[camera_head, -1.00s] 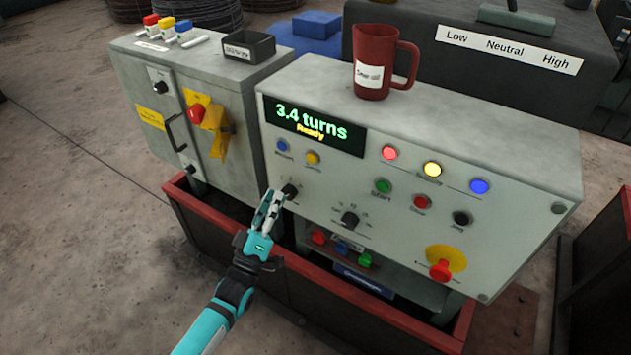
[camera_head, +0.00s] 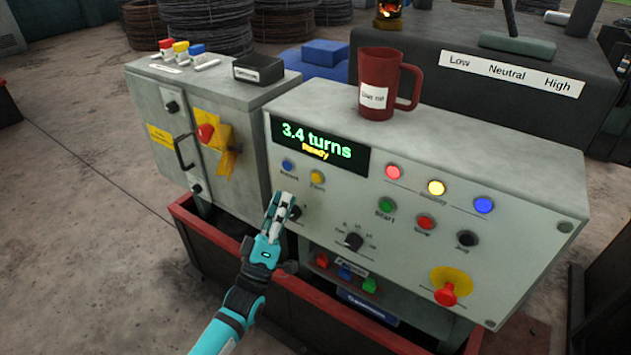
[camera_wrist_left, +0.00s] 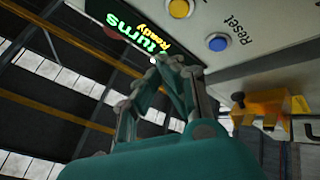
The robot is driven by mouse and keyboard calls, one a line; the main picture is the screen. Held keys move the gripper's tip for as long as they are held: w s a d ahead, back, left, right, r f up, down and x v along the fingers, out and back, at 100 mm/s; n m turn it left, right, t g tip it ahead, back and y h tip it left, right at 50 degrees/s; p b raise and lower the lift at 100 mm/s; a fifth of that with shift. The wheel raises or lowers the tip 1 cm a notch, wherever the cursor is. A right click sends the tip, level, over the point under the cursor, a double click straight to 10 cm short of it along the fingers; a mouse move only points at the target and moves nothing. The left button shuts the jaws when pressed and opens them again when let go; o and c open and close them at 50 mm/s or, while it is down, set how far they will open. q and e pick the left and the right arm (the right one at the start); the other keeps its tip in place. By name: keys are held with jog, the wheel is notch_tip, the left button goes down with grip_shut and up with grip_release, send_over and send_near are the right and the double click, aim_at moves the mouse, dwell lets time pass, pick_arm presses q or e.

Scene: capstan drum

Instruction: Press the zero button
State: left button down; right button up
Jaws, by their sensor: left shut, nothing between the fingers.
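The yellow button (camera_head: 317,177) sits on the grey control panel (camera_head: 480,262), below the display (camera_head: 318,145). Its label is too small to read surely. The blue button to its left (camera_head: 287,165) reads "Reset" in the left wrist view (camera_wrist_left: 218,42), where the yellow button (camera_wrist_left: 180,8) is at the top edge. My left gripper (camera_head: 284,200) is shut and empty, its tips below the blue and yellow buttons and in front of a black knob (camera_head: 294,212), partly covering it. In the wrist view its tips (camera_wrist_left: 166,62) appear apart from both buttons. My right gripper is not in view.
The display reads "3.4 turns" and "Ready". Red (camera_head: 394,172), yellow (camera_head: 436,188) and blue lamps (camera_head: 483,205), more buttons and a red stop knob (camera_head: 446,294) are farther right. A mug (camera_head: 380,85) stands on top. A grey cabinet (camera_head: 225,110) is at left.

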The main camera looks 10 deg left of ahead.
aim_at(316, 178)
pick_arm(q)
jog(key=w+d+b, duration=0.2)
jog(key=w, duration=0.4)
jog(key=shift+b, duration=0.35)
jog(key=shift+d, duration=0.1)
dwell(0.9)
jog(key=shift+w+d, duration=0.15)
jog(key=shift+w, duration=0.2)
jog(key=shift+w+d+b, duration=0.1)
jog(key=shift+w+b, duration=0.3)
jog(key=shift+b, duration=0.15)
dwell(0.6)
jog(key=shift+s, duration=0.1)
jog(key=shift+s+a+p, duration=0.25)
jog(key=shift+s+p, duration=0.25)
jog(key=shift+s, duration=0.25)
